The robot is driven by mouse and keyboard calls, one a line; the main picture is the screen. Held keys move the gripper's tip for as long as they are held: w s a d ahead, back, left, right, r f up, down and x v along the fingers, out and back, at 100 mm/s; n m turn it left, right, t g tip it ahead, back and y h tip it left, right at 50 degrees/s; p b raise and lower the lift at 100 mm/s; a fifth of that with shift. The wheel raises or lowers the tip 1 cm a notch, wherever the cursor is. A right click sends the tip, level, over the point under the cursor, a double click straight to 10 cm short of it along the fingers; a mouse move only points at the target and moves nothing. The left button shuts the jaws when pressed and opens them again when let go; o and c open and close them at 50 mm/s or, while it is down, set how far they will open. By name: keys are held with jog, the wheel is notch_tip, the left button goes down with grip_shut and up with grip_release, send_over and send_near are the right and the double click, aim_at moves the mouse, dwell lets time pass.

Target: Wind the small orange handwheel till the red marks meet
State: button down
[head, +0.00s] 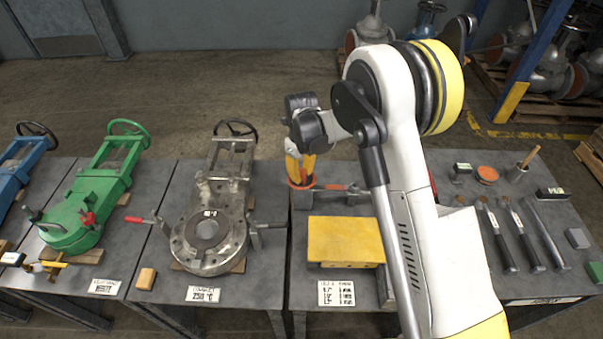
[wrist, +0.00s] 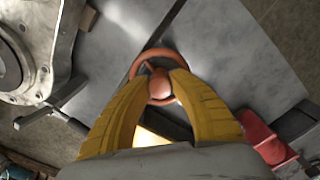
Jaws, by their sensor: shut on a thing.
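The small orange handwheel (wrist: 160,86) is in the middle of the wrist view, with a round hub and a ring rim. My gripper (wrist: 159,77) has its two yellow fingers closed on it, one on each side of the hub. In the head view, my gripper (head: 300,172) points down onto the orange handwheel (head: 301,186) at the back of the bench, behind a yellow block. The fingers and wrist hide much of the wheel. I cannot make out the red marks in either view.
A yellow block (head: 345,240) stands in front of the wheel. A red-handled clamp (head: 335,188) lies close to its right. A grey metal valve (head: 212,230) is to the left, with a green valve (head: 85,205) beyond. Tools (head: 520,230) lie at right.

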aim_at(301, 172)
jog(key=shift+m, duration=1.1)
jog(key=c, duration=1.1)
grip_release()
jog(key=shift+c, duration=0.2)
notch_tip(301, 172, up, 12)
